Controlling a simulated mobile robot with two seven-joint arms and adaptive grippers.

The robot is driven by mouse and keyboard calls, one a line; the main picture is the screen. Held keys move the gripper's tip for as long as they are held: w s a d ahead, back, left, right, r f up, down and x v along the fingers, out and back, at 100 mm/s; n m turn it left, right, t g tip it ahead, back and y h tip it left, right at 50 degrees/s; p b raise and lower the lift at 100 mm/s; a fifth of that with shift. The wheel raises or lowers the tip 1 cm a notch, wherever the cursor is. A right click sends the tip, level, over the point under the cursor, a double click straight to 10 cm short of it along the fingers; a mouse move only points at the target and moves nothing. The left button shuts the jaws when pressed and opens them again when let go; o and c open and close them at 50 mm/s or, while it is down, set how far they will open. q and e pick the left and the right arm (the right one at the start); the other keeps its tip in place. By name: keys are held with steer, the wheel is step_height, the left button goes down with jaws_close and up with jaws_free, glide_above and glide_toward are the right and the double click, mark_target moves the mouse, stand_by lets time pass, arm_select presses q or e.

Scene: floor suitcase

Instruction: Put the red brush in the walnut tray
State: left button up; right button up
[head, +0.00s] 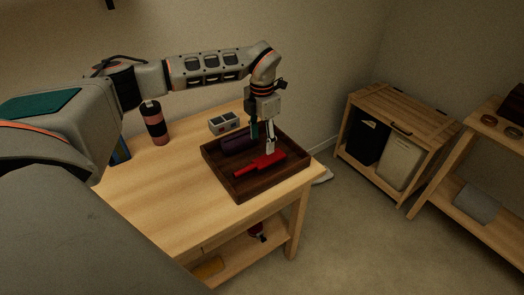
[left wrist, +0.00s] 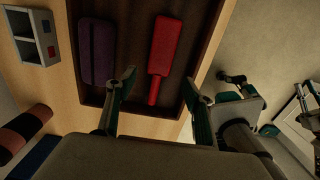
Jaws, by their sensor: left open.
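The red brush (head: 260,164) lies flat inside the walnut tray (head: 241,196), on the table. In the left wrist view the red brush (left wrist: 165,50) lies in the tray with its handle pointing toward my gripper. A dark purple object (head: 236,143) lies beside it in the tray, to its left in the wrist view (left wrist: 97,50). My left gripper (head: 262,145) is above the tray, close over the brush, its fingers apart. In the wrist view the open fingers (left wrist: 158,90) stand on either side of the brush handle, and nothing is held.
A grey-white compartment box (head: 224,122) stands behind the tray. A black and pink cylinder (head: 155,124) stands at the table's back left. A slatted wooden cabinet (head: 392,130) and a shelf unit (head: 480,190) stand to the right across open floor. The table's front left is bare.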

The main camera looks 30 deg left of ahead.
arm_select(q)
steer(key=s+d+f+m+g+h, duration=0.1)
steer(key=s+d+f+h, duration=0.15)
steer(key=d, duration=0.55)
steer(key=s+d+f+h, duration=0.1)
steer(key=s+d+h, duration=0.15)
steer(key=d, duration=0.55)
steer(key=s+d+f+m+g+h, duration=0.1)
steer(key=s+d+h, duration=0.15)
steer(key=d, duration=0.55)
steer(key=s+d+r+n+t+h, duration=0.25)
steer(key=d+r+n+h, duration=0.2)
steer(key=d, duration=0.35)
steer(key=s+d+r+n+t+h, duration=0.2)
steer(key=s+d+r+n+h, duration=0.15)
steer(key=d+h, duration=0.35)
steer(key=w+a+f+n+t+y, duration=0.3)
steer(key=a+f+n+t+y, duration=0.85)
steer(key=n, duration=0.95)
steer(key=s+a+f+n+g+y, duration=0.1)
steer(key=s+a+f+n+y, duration=0.1)
steer(key=s+a+f+n, duration=0.2)
steer(key=s+a+f+n+g+y, duration=0.2)
steer(key=s+a+f+n, duration=0.3)
steer(key=s+a+f, duration=0.2)
step_height(320, 180, down, 4)
steer(key=s, duration=0.2)
steer(key=shift+s+f+y, duration=0.25)
steer(key=shift+s+y, duration=0.1)
steer(key=shift+s, duration=0.05)
